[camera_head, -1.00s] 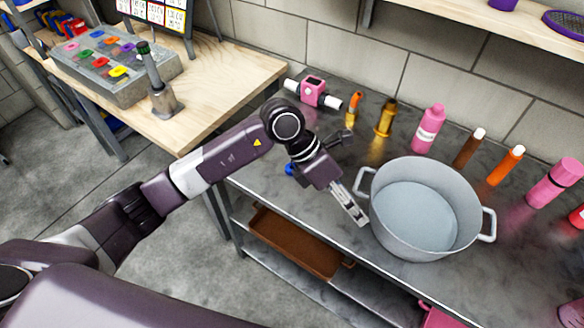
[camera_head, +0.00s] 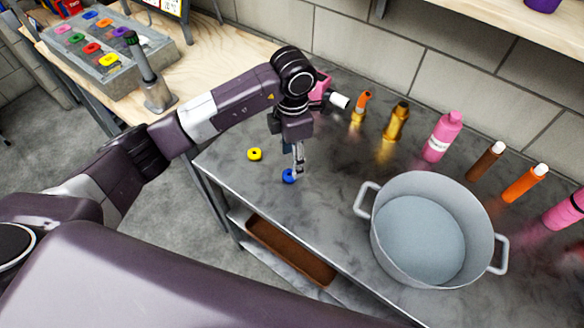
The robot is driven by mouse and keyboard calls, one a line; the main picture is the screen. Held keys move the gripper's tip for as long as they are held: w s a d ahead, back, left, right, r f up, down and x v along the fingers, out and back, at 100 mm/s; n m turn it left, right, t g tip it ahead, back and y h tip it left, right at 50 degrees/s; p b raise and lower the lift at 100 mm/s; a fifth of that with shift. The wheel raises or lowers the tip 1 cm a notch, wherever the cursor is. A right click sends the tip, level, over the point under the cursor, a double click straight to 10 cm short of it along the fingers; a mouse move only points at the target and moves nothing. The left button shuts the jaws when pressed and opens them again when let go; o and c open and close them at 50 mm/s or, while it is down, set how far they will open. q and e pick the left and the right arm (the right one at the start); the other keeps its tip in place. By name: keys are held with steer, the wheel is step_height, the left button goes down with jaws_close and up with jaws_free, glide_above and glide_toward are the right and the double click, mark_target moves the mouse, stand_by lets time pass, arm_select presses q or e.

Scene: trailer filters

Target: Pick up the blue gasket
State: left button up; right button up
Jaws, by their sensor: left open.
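The blue gasket (camera_head: 288,176) is a small ring on the grey metal table (camera_head: 330,215), near its left end. My left gripper (camera_head: 297,172) points down right at the gasket, with its fingers open. The fingers overlap the gasket's right side in the picture, and I cannot tell whether they touch it. My right gripper is not in view.
A yellow ring (camera_head: 254,154) lies to the left of the blue gasket. A large grey pot (camera_head: 430,235) stands to the right. Several bottles, such as a pink one (camera_head: 442,138), line the back. A wooden table (camera_head: 190,75) holds a grey tray (camera_head: 105,62) of coloured rings.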

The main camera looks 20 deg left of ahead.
mark_target(290, 174)
arm_select(q)
steer(key=shift+s+f, duration=0.35)
steer(key=shift+f, duration=0.05)
steer(key=shift+s+a+f+p, duration=0.15)
steer(key=shift+a+f+p, duration=0.05)
steer(key=shift+f+p, duration=0.65)
steer(key=f, duration=0.2)
steer(key=shift+w+a+f, duration=0.15)
steer(key=shift+w+f, duration=0.15)
steer(key=shift+f, duration=0.05)
steer(key=shift+f+p, duration=0.3)
steer(key=shift+f, duration=0.05)
steer(key=shift+c, duration=0.2)
steer(key=c, duration=0.9)
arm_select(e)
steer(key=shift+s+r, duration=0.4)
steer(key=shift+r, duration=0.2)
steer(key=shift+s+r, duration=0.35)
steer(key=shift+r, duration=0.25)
